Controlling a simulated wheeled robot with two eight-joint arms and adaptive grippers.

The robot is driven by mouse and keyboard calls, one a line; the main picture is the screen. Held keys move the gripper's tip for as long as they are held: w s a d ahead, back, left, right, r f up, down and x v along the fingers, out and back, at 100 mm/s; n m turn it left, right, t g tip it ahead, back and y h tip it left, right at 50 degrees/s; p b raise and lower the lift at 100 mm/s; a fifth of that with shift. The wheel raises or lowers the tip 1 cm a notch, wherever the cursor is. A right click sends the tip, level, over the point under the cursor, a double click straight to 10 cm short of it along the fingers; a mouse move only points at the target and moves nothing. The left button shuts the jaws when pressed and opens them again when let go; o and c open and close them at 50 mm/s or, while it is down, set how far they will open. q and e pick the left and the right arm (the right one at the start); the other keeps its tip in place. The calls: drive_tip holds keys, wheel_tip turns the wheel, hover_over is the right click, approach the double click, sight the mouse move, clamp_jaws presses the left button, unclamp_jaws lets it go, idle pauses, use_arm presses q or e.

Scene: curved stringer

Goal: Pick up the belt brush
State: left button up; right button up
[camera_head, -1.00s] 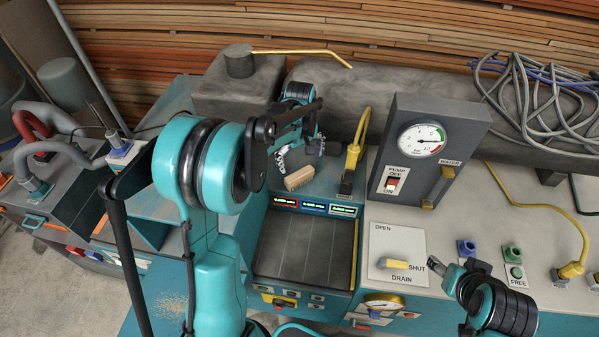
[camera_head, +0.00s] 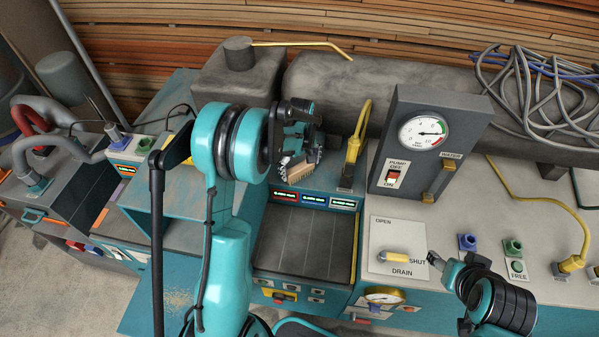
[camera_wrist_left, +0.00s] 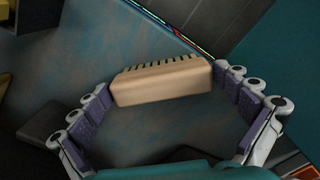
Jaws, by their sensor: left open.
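The belt brush, a tan block with dark slots along one long side, lies on the worn blue-grey machine top. In the left wrist view the brush (camera_wrist_left: 163,84) lies between the two fingers of my left gripper (camera_wrist_left: 164,80), which is open. The fingertips are close to its two ends; whether they touch it I cannot tell. In the head view my left gripper (camera_head: 299,160) is over the brush (camera_head: 296,171) and partly hides it. My right gripper (camera_head: 437,262) is at the lower right, and its fingers are too small to read.
A yellow plug and cable (camera_head: 354,148) stand just right of the brush. The pump gauge box (camera_head: 434,150) is farther right. A dark pipe (camera_head: 370,85) runs behind. Lit displays (camera_head: 314,202) and a dark belt panel (camera_head: 303,243) lie in front.

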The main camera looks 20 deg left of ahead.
sight(300, 167)
use_arm(q)
drive_tip(key=c, duration=1)
wheel_tip(300, 167, up, 10)
drive_tip(key=shift+r+p, duration=0.1)
drive_tip(key=shift+p, duration=0.8)
